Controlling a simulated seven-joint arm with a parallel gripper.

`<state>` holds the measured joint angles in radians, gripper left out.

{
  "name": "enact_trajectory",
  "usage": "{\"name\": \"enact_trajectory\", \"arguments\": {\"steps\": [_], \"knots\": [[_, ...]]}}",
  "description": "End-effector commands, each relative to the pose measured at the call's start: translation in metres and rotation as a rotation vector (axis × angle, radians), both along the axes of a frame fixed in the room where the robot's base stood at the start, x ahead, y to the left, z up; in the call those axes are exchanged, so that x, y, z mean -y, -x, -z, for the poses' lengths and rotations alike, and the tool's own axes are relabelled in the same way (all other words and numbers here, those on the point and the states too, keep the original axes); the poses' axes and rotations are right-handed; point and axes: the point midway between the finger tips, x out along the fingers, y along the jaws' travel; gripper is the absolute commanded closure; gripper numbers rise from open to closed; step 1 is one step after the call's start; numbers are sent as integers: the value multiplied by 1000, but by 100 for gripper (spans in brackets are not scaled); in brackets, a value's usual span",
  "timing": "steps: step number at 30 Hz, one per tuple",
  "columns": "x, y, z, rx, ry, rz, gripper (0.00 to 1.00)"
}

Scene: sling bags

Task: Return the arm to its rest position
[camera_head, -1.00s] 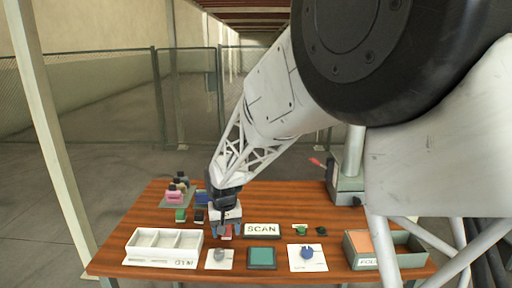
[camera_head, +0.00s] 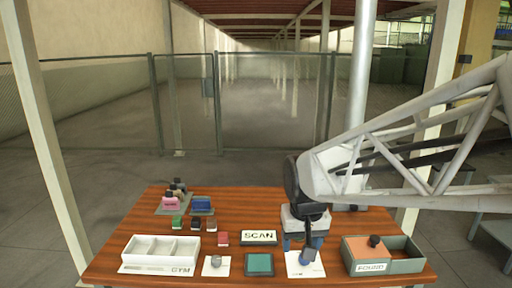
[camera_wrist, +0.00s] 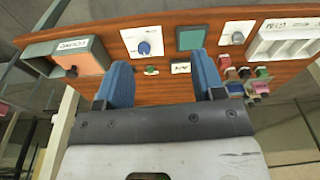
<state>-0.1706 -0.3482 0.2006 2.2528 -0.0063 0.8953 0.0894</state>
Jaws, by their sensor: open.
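My gripper (camera_head: 303,243) hangs over the right half of the wooden table, with the arm reaching in from the right. In the wrist view its two blue fingers (camera_wrist: 163,82) stand wide apart with nothing held between them. In the head view the gripper is behind the white card with a blue-grey dial (camera_head: 308,257) and right of the SCAN sign (camera_head: 260,237). It hides part of the table there. A small green item (camera_wrist: 151,70) shows between the fingers in the wrist view, apart from both.
A white divided tray labelled GYM (camera_head: 147,262) stands front left. A grey FOUND box (camera_head: 408,252) with a small dark item (camera_head: 375,241) stands right. A teal pad (camera_head: 259,264) lies front centre. Several small bags, including a pink one (camera_head: 170,203) and a red one (camera_head: 223,238), sit left.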

Motion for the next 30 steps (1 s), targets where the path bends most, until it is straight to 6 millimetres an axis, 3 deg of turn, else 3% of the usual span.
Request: {"name": "enact_trajectory", "arguments": {"steps": [9,18,24,30], "knots": [[46,76,-14,44,1,51,37],[74,142,-12,79,7,91,37],[82,164,-9,90,9,104,37],[83,169,-7,91,10,106,37]]}}
